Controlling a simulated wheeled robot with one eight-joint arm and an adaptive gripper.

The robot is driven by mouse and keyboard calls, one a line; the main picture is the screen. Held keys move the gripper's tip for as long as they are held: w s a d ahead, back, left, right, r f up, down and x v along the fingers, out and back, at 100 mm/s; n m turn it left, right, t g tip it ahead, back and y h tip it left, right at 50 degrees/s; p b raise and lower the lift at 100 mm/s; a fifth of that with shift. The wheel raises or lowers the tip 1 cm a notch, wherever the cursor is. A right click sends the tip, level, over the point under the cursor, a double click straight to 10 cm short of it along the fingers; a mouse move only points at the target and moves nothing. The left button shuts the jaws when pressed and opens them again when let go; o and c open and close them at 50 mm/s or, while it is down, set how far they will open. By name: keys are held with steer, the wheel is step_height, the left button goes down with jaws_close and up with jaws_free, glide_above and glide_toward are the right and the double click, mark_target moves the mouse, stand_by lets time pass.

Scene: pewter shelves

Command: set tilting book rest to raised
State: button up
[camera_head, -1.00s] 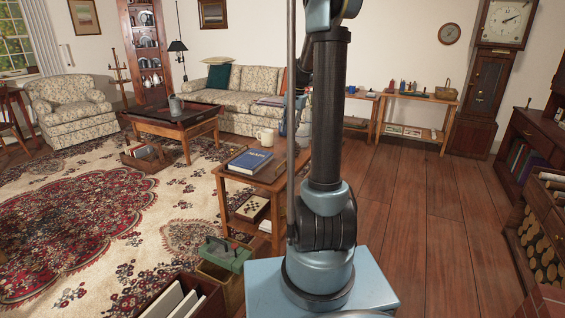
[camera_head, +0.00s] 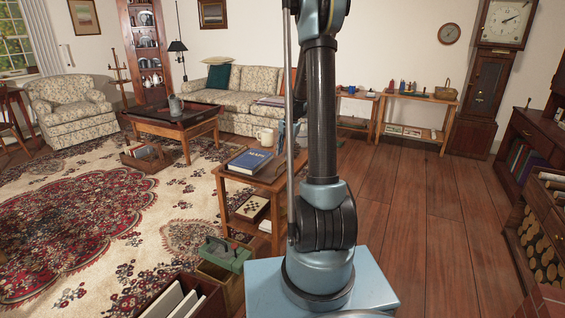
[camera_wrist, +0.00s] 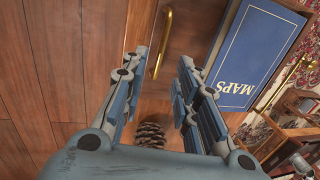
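The blue book marked MAPS (camera_wrist: 255,55) lies on a wooden panel (camera_wrist: 200,30), which I take to be the tilting book rest. The same blue book (camera_head: 249,160) seems to lie nearly flat on the wooden side table (camera_head: 268,178) in the head view. A brass handle (camera_wrist: 161,45) runs along the panel, and another brass bar (camera_wrist: 286,82) shows past the book. My gripper (camera_wrist: 163,60) is open and empty over the panel. The brass handle appears in the gap between its fingers; I cannot tell how far below. My arm hides part of the table in the head view.
A pine cone (camera_wrist: 151,134) shows below the finger gap. A cream mug (camera_head: 265,137) stands behind the book. A green-lidded box (camera_head: 225,254) and a crate (camera_head: 205,295) stand on the floor at the front. Wooden floor (camera_head: 415,210) to the right is clear.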

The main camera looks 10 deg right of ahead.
glide_above(283, 171)
steer(key=shift+w+f, duration=0.15)
steer(key=shift+f, duration=1.1)
steer(key=shift+w+f, duration=0.1)
steer(key=shift+f, duration=1.15)
jaws_close()
